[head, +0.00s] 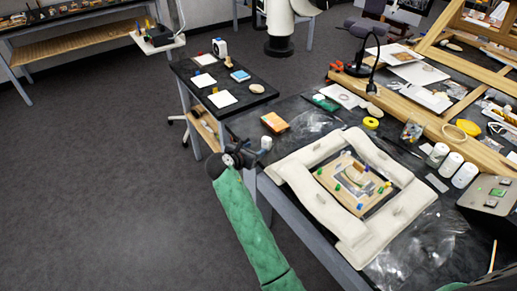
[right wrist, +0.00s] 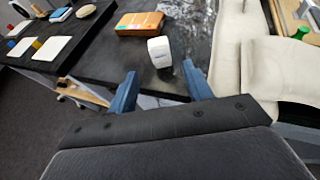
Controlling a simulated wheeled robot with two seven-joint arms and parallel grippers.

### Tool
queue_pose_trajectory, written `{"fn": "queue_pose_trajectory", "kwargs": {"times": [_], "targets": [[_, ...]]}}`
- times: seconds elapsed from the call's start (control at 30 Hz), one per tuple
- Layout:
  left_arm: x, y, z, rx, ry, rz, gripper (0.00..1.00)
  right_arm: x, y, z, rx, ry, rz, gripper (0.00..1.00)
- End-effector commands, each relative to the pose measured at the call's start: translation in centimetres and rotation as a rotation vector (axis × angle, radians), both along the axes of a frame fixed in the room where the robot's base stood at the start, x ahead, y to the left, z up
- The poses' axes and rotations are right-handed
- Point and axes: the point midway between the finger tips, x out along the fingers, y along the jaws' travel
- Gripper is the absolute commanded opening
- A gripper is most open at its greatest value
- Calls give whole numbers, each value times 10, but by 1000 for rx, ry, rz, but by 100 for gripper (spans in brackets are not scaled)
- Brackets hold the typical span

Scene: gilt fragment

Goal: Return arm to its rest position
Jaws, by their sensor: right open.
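My right gripper (head: 240,157) is at the end of the green-sleeved arm, by the near left corner of the dark work table (head: 300,108). In the right wrist view its two blue fingers (right wrist: 159,80) are spread apart with nothing between them. A small white container (right wrist: 159,52) stands upright on the table just beyond the fingertips, apart from them. It also shows in the head view (head: 266,143), beside the gripper. My left gripper is not in view.
A padded cream frame (head: 285,172) around a wooden board (head: 328,179) lies right of the gripper. An orange box (head: 275,122) lies behind the white container. A smaller dark table (head: 221,108) with white cards stands beyond. Open floor (head: 110,180) lies left.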

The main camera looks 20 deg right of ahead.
Motion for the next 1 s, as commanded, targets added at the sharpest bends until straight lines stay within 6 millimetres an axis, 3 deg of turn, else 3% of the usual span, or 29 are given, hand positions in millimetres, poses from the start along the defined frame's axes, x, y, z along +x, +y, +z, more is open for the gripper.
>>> {"fn": "queue_pose_trajectory", "kwargs": {"times": [0.67,0.87,1.0], "targets": [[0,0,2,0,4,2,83,-3,3,2,16,-19,-10,50],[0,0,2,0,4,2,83,0,5,4,164,-194,-83,50],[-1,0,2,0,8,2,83,9,14,3,369,-376,-130,50]]}}
